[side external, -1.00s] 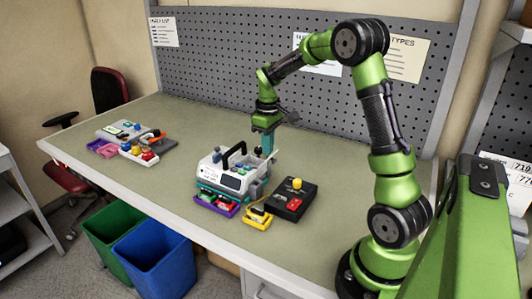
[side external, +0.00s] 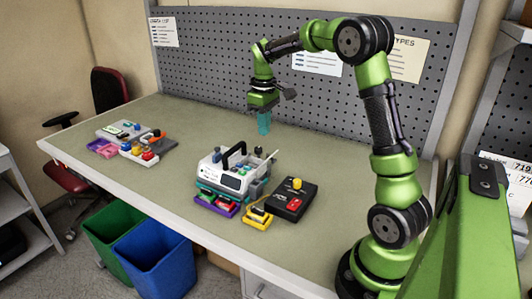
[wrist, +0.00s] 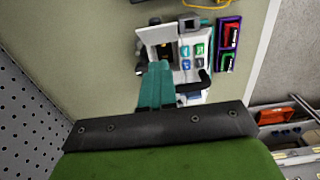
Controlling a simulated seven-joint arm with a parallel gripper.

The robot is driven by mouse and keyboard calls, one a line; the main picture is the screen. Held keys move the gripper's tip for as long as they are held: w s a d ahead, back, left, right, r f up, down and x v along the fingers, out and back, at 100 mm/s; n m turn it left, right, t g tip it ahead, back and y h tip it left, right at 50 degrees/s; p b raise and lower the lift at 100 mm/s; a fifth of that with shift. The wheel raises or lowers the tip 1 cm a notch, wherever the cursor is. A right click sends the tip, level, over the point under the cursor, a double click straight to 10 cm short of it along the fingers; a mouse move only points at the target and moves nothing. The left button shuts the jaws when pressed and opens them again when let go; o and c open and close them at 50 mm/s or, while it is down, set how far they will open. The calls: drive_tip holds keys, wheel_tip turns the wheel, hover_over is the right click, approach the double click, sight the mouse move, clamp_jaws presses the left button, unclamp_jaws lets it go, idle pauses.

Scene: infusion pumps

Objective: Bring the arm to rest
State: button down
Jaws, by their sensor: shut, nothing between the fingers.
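My green arm is raised over the back of the workbench. My gripper (side external: 264,122) points down with its teal fingers shut and nothing between them. It hangs above the bench, behind the white infusion pump (side external: 228,176) and clear of it. In the wrist view the shut teal fingers (wrist: 155,88) cover part of the pump (wrist: 190,50). The pump has a dark carry handle, coloured parts on top and a light lever raised at its right side.
A black box (side external: 292,199) with yellow and red buttons, a yellow tray (side external: 257,219) and a purple tray (side external: 216,206) sit around the pump. More devices (side external: 138,151) stand at the bench's left. The pegboard (side external: 215,70) rises behind. Green and blue bins (side external: 157,260) stand below the front edge.

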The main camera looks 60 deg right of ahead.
drive_tip(key=s+a+r+m+t+y, duration=0.1)
drive_tip(key=s+a+r+m+t, duration=0.1)
drive_tip(key=s+a, duration=0.6)
drive_tip(key=s+a+r+m+t+y, duration=0.1)
drive_tip(key=s+a+r+t, duration=0.3)
drive_tip(key=s+a, duration=0.4)
drive_tip(key=a+m+t, duration=0.1)
drive_tip(key=a, duration=0.5)
drive_tip(key=shift+a, duration=0.35)
